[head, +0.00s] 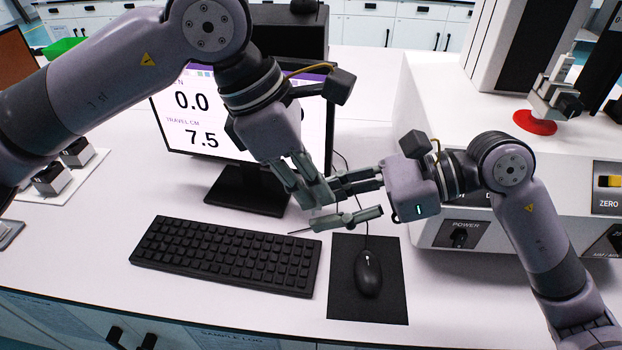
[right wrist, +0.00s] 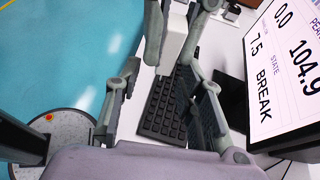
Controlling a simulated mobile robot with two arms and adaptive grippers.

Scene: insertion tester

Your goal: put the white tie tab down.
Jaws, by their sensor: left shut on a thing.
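My left gripper (head: 314,197) comes down from the upper left and points at the desk between the monitor and the mouse. It is shut on the white tie tab (right wrist: 172,42), which shows in the right wrist view as a pale block between the left gripper's fingers. In the head view the tab is mostly hidden by the fingers. My right gripper (head: 326,205) reaches in from the right with its fingers spread wide, close to the left gripper's fingertips. In the right wrist view its two fingers (right wrist: 160,88) stand apart with nothing between them.
A black keyboard (head: 225,255) lies left of the grippers and a mouse (head: 368,273) on a dark pad (head: 345,305) below them. The monitor (head: 170,120) stands behind. The white tester (head: 440,110) fills the right. Bare desk (head: 110,225) shows left of the keyboard.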

